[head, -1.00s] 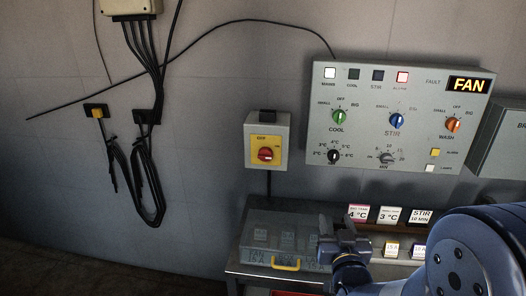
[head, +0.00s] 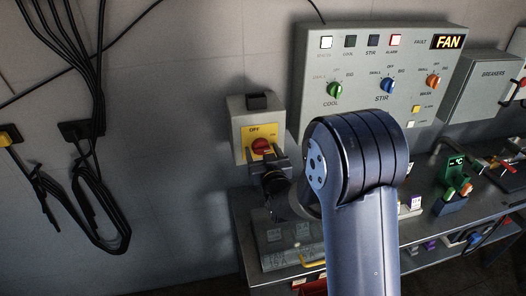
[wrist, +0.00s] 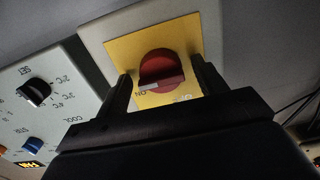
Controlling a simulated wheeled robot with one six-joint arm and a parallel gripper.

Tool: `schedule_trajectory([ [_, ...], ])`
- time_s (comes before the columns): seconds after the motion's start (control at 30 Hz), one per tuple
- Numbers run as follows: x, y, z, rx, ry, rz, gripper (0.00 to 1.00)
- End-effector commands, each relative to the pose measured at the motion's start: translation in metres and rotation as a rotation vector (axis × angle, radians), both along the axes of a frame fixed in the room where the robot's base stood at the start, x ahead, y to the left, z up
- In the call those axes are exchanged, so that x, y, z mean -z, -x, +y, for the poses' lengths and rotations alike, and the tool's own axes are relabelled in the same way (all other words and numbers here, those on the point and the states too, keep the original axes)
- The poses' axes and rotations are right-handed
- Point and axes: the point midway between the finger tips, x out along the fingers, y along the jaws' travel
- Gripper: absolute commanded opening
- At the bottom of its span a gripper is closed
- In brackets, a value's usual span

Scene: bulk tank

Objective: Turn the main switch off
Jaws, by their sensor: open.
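The main switch is a red rotary knob (head: 262,146) on a yellow plate (head: 254,131), on a grey wall box (head: 240,119). OFF is printed at the plate's top. In the wrist view the red knob (wrist: 161,68) shows close up, with a white mark on its edge beside the ON lettering. My gripper (head: 267,158) is just in front of the switch and hides the plate's lower part. In the wrist view my gripper (wrist: 165,84) has its fingers apart, one on each side of the knob; I cannot tell whether they touch it.
The control panel (head: 347,112) stands right of the switch, with a lit FAN display (head: 447,41) and lit mains lamp (head: 326,42). Cables (head: 85,190) hang at left. A bench (head: 420,235) lies below. A breaker box (head: 484,84) is at right.

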Motion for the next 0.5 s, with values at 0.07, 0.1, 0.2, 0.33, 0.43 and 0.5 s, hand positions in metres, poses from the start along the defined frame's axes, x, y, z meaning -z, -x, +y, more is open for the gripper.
schedule_trajectory([
  [0.07,0.0003,-0.0006,0.0002,0.0,0.0,0.0,0.67],
  [0.1,0.0003,-0.0005,0.0001,0.0,0.0,0.0,0.67],
  [0.2,0.0004,-0.0003,0.0001,0.0,0.0,0.0,0.67],
  [0.33,0.0004,-0.0002,0.0002,0.0,0.0,0.0,0.57],
  [0.43,0.0003,-0.0001,0.0001,0.0,0.0,0.0,0.49],
  [0.5,0.0003,-0.0001,0.0001,0.0,0.0,0.0,0.43],
])
